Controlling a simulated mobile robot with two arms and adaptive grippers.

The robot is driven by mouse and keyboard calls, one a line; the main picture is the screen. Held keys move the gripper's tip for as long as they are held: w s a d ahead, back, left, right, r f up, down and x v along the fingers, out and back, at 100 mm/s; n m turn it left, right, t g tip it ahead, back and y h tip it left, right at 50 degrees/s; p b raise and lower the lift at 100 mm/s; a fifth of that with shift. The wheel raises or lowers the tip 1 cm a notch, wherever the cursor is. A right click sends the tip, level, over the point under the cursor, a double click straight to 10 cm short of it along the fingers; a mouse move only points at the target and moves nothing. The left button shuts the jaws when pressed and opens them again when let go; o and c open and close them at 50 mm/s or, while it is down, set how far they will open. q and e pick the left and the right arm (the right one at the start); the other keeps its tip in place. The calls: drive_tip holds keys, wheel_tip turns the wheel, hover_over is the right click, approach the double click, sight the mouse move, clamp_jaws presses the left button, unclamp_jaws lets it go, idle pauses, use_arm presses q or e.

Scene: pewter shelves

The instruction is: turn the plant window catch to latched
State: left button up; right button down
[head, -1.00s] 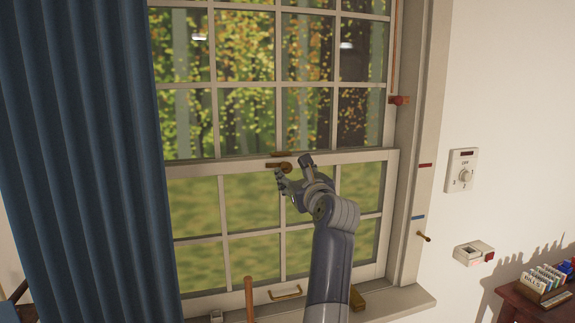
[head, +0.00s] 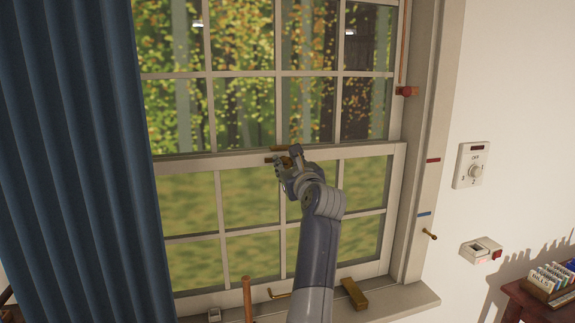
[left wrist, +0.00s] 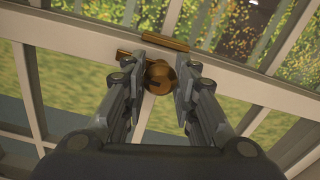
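The brass window catch (left wrist: 160,78) is on the meeting rail of the window, with a round hub and a short arm pointing left. A flat brass strip (left wrist: 168,43) lies just above it on the upper sash. In the head view the catch (head: 269,160) is mostly hidden by my gripper. My left gripper (head: 286,159) is at the rail. In the left wrist view my left gripper (left wrist: 161,82) is open, with one finger on each side of the hub and narrow gaps visible. My right gripper is not in view.
A blue curtain (head: 75,150) hangs at the left. The sill (head: 405,300) carries a brass block (head: 354,294). A wooden rod (head: 247,298) stands at the lower front. At the right are a wall dial (head: 471,165) and a table with a card box (head: 550,280).

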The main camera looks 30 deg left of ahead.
use_arm(q)
drive_tip(key=m+p, duration=0.2)
drive_tip(key=m, duration=0.1)
drive_tip(key=m+p, duration=0.1)
drive_tip(key=p, duration=0.1)
drive_tip(key=shift+r+m, duration=0.25)
drive_tip(key=shift+m, duration=0.15)
drive_tip(key=m+p, duration=0.9)
drive_tip(key=p, duration=0.1)
drive_tip(key=shift+r, duration=0.1)
drive_tip(key=shift+m+p, duration=0.55)
drive_tip(key=shift+m, duration=0.15)
drive_tip(key=shift+f+m, duration=0.2)
drive_tip(key=shift+m, duration=0.8)
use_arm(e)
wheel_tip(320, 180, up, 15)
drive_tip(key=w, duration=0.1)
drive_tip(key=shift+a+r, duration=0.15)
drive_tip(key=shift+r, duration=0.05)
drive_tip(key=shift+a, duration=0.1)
